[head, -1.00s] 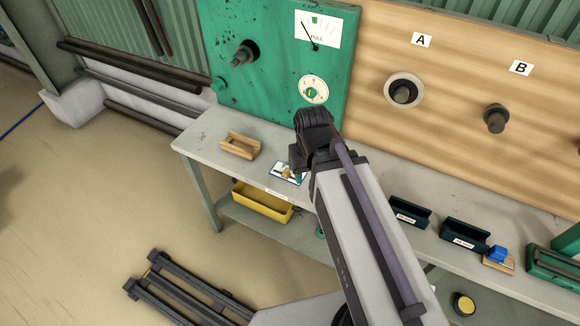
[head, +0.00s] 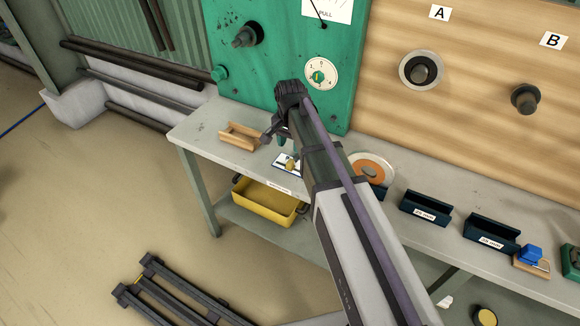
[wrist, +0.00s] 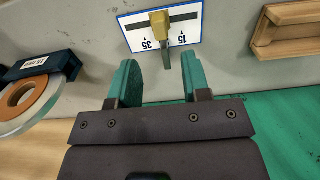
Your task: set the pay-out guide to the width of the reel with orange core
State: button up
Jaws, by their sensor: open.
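The pay-out guide is a white, blue-edged scale plate (wrist: 190,38) marked 15 and 35, with a slot and a tan upright slider (wrist: 161,28). The slider stands between the two marks. The plate also shows on the bench in the head view (head: 279,166). My gripper (wrist: 160,78) is open and empty, its green fingers apart, just short of the slider, which appears between them.
A dark holder (wrist: 62,62) with a small, hard-to-read label is beside the reel. A wooden cradle (head: 240,138) is left of the plate. A yellow bin (head: 265,205) sits below. Dark labelled holders (head: 426,210) and a blue block (head: 531,254) are at right.

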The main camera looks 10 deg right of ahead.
aim_at(290, 161)
notch_tip(290, 161, down, 9)
jog(key=b, duration=0.7)
jog(key=shift+r, duration=0.25)
grip_shut()
